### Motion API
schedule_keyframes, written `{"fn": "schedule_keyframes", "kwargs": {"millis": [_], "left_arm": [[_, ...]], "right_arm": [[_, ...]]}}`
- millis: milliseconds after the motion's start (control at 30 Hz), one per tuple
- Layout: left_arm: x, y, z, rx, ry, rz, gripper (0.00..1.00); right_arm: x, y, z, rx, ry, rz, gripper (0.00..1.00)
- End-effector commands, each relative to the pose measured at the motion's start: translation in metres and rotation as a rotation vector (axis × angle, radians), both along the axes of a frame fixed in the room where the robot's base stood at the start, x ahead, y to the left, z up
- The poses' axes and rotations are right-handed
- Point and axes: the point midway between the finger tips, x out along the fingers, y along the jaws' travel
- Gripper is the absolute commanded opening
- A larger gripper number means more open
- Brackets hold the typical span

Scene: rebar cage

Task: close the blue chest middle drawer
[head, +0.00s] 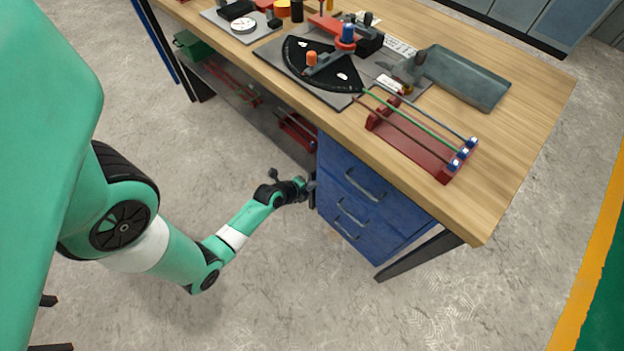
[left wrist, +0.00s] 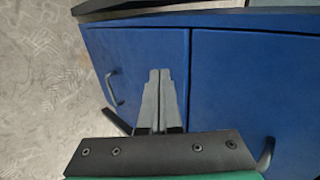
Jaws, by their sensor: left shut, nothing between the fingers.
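The blue chest (head: 335,165) stands under the workbench, its drawer fronts facing down-left in the head view. Handles show on the top drawer (head: 366,185), the middle drawer (head: 351,214) and the lowest one. The drawer fronts look about flush; I cannot tell whether the middle one stands slightly out. My left gripper (head: 312,186) is shut and empty at the chest's left edge. In the left wrist view its closed fingers (left wrist: 159,88) lie over a blue front, beside a seam between two panels, with a handle on each side. Contact cannot be told. My right gripper is not in view.
The wooden workbench (head: 520,165) overhangs the chest, with a red rack of rods (head: 410,140) and a grey tray (head: 467,78) on top. A dark bench leg (head: 420,255) stands right of the chest. The concrete floor in front is clear.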

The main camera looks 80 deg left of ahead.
Motion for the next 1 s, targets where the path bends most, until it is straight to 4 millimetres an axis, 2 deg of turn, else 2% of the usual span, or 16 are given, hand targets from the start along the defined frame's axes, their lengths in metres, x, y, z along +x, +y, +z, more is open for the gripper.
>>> {"fn": "schedule_keyframes", "kwargs": {"millis": [33, 100, 300, 400, 1000], "left_arm": [[-0.008, -0.007, 0.014, -0.002, 0.001, -0.002, 0.0], [-0.02, -0.015, 0.029, -0.002, 0.0, 0.0, 0.0], [-0.048, -0.035, 0.058, -0.002, 0.0, 0.001, 0.0], [-0.056, -0.04, 0.066, -0.001, -0.001, 0.001, 0.0], [-0.06, -0.044, 0.068, -0.001, 0.0, -0.002, 0.0]], "right_arm": [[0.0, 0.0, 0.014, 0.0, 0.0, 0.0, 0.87], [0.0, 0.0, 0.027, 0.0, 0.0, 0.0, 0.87], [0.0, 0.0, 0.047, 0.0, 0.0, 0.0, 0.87], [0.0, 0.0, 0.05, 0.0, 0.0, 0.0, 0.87], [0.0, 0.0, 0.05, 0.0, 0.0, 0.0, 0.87]]}}
